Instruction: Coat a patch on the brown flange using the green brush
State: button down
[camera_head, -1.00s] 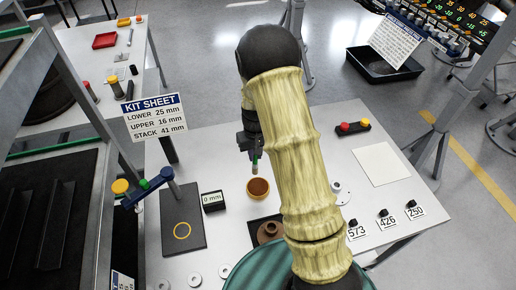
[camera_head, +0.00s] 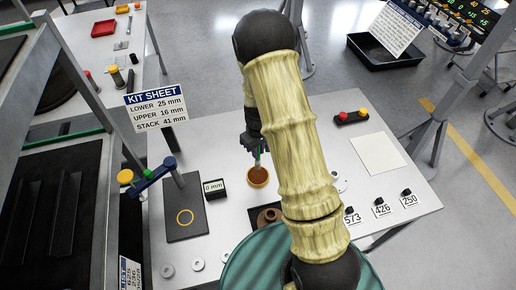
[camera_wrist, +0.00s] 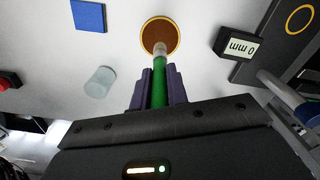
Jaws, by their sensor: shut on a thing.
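My gripper (camera_head: 254,147) is shut on the green brush (camera_wrist: 159,92), which points away from the wrist with its pale tip forward. The brush (camera_head: 258,158) also shows in the head view, just above or in a yellow-rimmed bowl of brown stuff (camera_head: 258,177). In the wrist view the tip overlaps the near edge of the bowl (camera_wrist: 160,36); I cannot tell whether it touches the contents. The brown flange (camera_head: 264,219) sits on a dark mat in front of the bowl, partly hidden behind my arm.
A "0 mm" display (camera_head: 214,188) stands left of the bowl, beside a dark plate with a yellow ring (camera_head: 185,217). The wrist view shows a translucent cylinder (camera_wrist: 100,81) and a blue square (camera_wrist: 88,15). A white sheet (camera_head: 378,155) and numbered tags lie at right.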

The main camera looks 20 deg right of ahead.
aim_at(258, 159)
jog(key=shift+f+b, duration=1.3)
jog(key=shift+f, duration=0.95)
jog(key=shift+s+f+b, duration=0.1)
jog(key=shift+f+b, duration=0.4)
jog(key=shift+f, duration=0.05)
dwell(0.8)
jog(key=shift+r+p, duration=2.5)
jog(key=shift+r, duration=1.1)
jog(key=shift+f, duration=0.1)
